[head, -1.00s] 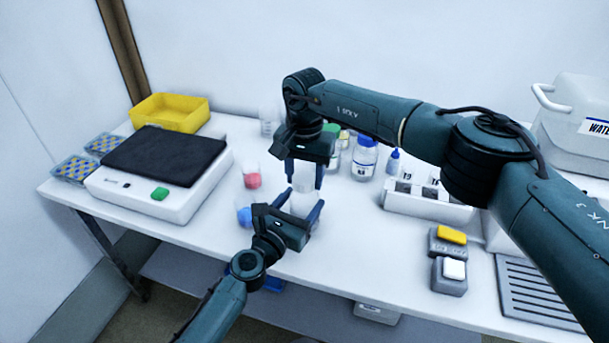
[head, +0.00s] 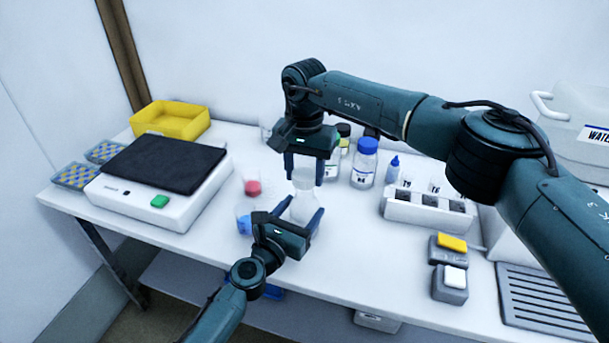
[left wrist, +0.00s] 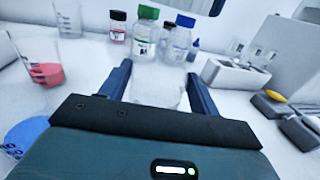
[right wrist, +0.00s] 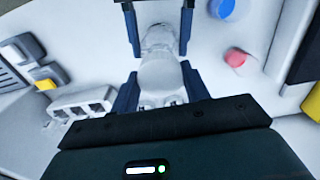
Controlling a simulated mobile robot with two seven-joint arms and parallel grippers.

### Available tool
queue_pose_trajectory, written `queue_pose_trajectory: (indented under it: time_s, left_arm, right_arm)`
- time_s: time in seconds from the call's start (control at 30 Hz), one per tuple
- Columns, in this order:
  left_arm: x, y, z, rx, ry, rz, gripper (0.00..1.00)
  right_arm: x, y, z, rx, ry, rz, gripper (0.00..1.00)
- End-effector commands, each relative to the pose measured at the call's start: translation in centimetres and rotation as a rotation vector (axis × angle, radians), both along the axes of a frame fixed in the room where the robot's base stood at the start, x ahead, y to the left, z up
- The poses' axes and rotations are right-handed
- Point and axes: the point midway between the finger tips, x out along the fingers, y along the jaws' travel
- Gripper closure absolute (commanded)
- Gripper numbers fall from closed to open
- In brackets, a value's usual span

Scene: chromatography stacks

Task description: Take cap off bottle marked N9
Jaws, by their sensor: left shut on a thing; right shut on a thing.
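A pale, whitish bottle (head: 300,210) stands upright between the fingers of my left gripper (head: 291,214), which is shut on its body. It also shows, faint against the table, in the left wrist view (left wrist: 157,90). My right gripper (head: 305,180) points down from above and is shut on a white cap (head: 303,174) over the bottle's top. In the right wrist view the white cap (right wrist: 162,76) fills the space between the right fingers, with the bottle (right wrist: 158,38) beyond it. I cannot tell whether cap and bottle still touch. No N9 mark is readable.
Left of the bottle are beakers with red (head: 253,188) and blue (head: 244,224) contents and a black-topped device (head: 165,160). Behind are a blue-capped bottle (head: 365,165) and a green-capped bottle (left wrist: 145,35). A white rack (head: 425,210) stands at right.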

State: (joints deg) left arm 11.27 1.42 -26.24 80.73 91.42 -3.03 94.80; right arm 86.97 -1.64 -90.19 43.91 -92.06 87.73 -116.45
Motion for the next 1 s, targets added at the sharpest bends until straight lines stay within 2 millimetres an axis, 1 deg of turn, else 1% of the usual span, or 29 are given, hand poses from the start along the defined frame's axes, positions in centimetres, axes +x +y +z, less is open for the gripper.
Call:
queue_pose_trajectory:
  time_s: [0.03,0.1,0.17,0.4,0.43,0.73,1.0]
  left_arm:
    - [0.0,0.0,0.0,0.0,0.001,0.001,1.0]
    - [0.0,0.0,0.0,0.0,0.001,0.001,1.0]
    - [0.0,0.0,-0.1,0.0,0.001,0.001,1.0]
    - [0.0,0.0,0.0,0.0,0.001,0.001,1.0]
    - [0.0,0.0,0.0,0.0,0.001,0.001,0.36]
    - [0.0,0.0,0.0,0.0,0.0,0.0,0.12]
    - [-0.2,0.1,0.0,0.0,0.001,0.0,0.12]
  right_arm:
    - [0.0,0.0,0.8,0.001,-0.003,0.001,0.81]
    - [0.0,0.0,1.7,0.0,-0.002,0.0,0.81]
    - [0.0,0.0,2.3,0.001,-0.001,0.0,0.81]
    - [0.0,0.0,2.6,0.0,0.001,0.0,0.81]
    - [0.0,0.0,2.6,0.0,0.001,0.0,0.81]
    - [0.0,0.0,2.5,0.0,0.001,0.0,0.81]
    - [0.0,0.0,2.6,0.0,0.001,0.0,0.81]
